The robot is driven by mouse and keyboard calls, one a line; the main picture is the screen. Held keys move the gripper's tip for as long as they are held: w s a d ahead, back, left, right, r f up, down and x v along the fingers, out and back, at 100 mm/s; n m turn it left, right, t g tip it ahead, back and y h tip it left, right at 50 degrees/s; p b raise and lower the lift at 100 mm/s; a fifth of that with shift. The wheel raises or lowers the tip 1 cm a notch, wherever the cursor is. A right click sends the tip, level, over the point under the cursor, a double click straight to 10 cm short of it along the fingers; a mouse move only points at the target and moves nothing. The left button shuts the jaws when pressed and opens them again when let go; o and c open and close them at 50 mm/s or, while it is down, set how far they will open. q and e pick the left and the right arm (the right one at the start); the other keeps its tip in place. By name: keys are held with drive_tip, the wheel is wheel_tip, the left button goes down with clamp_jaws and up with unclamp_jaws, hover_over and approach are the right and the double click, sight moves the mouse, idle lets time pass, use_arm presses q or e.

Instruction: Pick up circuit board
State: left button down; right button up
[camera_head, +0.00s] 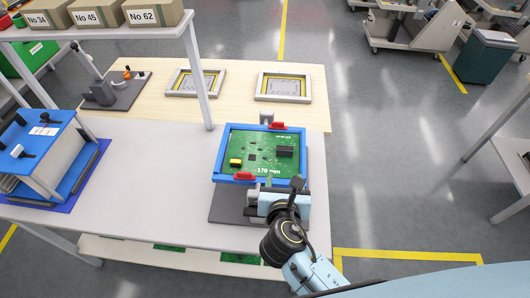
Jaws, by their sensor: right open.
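A green circuit board (252,160) with "170 mm" printed on it lies in a blue frame (221,155) with red clips (245,176). The frame is held on a fixture with a dark grey base (228,206) on the white table. My right gripper (284,190) is at the near right edge of the blue frame. It is open, and its wrist hides part of the fixture. I cannot tell whether it touches the frame. My left gripper is not in view.
Two light frames (259,86) lie on the wooden surface behind. A blue machine (43,145) stands at the left, under a shelf with numbered boxes (153,13). A lower shelf (200,258) holds green pieces. The white tabletop (150,175) is clear between machine and fixture.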

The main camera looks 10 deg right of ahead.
approach(285, 151)
drive_tip(key=w+f, duration=0.1)
drive_tip(key=w+d+f, duration=0.1)
drive_tip(key=w, duration=0.1)
drive_tip(key=shift+f, duration=0.25)
drive_tip(key=x, duration=0.4)
drive_tip(key=shift+w+r+b, duration=0.3)
drive_tip(key=shift+w, duration=0.05)
drive_tip(key=shift+w+d+f, duration=0.15)
drive_tip(key=shift+w+f, duration=0.1)
drive_tip(key=shift+w, duration=0.25)
drive_tip(key=shift+c, duration=0.5)
drive_tip(key=shift+r, duration=0.1)
drive_tip(key=c, duration=0.9)
